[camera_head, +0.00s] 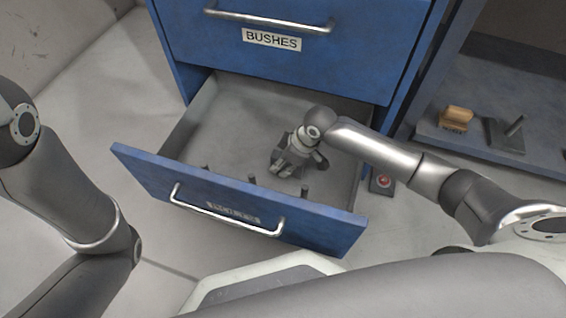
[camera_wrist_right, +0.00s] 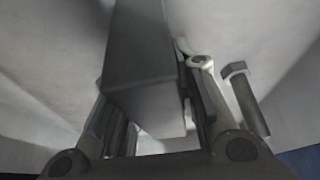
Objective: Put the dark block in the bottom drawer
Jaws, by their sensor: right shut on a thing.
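The bottom drawer (camera_head: 329,229) is pulled open, with its blue front toward me and its grey inside showing. My right gripper (camera_head: 284,172) is inside the drawer, low over its floor, right of the middle. In the right wrist view the dark block (camera_wrist_right: 141,55) is a long grey bar between the fingers of my right gripper (camera_wrist_right: 158,125), which are shut on it. In the head view the gripper mostly hides the block. I cannot tell whether the block touches the drawer floor. My left arm shows at the left, but its gripper is out of view.
Several upright bolts stand in the drawer near its front, one (camera_head: 252,180) close by; a hex-headed bolt (camera_wrist_right: 246,97) is right of the gripper. The closed BUSHES drawer (camera_head: 330,65) is above. A red-button box (camera_head: 382,182), wooden piece (camera_head: 455,118) and grey pegged plate (camera_head: 505,140) are right.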

